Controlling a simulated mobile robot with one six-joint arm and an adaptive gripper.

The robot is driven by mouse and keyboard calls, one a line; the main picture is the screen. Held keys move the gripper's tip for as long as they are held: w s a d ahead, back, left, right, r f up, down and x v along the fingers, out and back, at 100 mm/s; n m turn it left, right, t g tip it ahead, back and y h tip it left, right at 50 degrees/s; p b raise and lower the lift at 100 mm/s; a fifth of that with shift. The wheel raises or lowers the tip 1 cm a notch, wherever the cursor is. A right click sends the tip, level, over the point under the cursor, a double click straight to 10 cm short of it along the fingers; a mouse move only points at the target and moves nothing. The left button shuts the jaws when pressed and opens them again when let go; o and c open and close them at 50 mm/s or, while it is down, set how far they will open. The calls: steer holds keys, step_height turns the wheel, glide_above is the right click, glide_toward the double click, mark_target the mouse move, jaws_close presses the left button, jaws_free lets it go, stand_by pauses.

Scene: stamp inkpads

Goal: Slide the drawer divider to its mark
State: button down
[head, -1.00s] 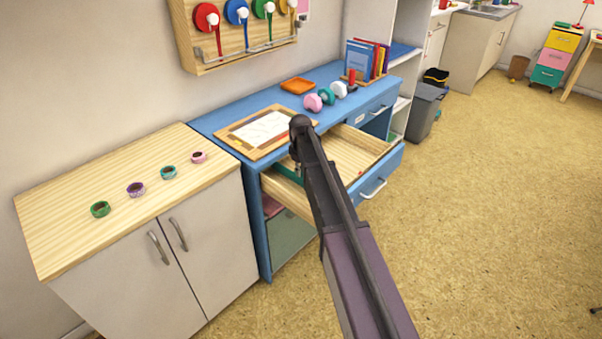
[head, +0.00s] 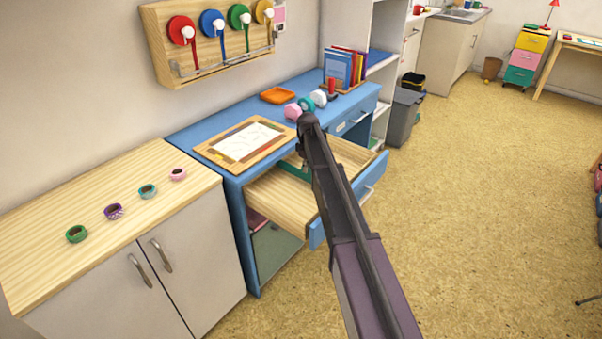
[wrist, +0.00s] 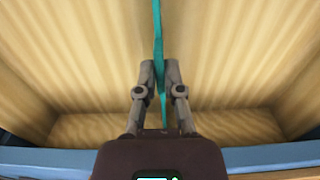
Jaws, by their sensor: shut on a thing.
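The open drawer (head: 282,203) has a pale wooden inside and a blue front. A thin teal divider stands across it; a bit of it (head: 291,159) shows beside my arm in the head view. In the wrist view the divider (wrist: 158,30) runs upright through the middle, with bare drawer floor on both sides. My gripper (wrist: 159,68) is shut on the divider, one finger on each side. In the head view my arm hides the fingers and much of the drawer. I cannot see the mark in either current view.
A wooden-topped cabinet (head: 120,250) with several tape rolls stands at left. A grey bin (head: 403,115) is beyond.

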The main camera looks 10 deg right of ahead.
steer(key=shift+w+d, duration=0.35)
steer(key=shift+w, duration=0.1)
steer(key=shift+a, duration=0.2)
steer(key=c, duration=0.8)
jaws_free()
steer(key=shift+o, duration=0.2)
steer(key=shift+r, duration=0.15)
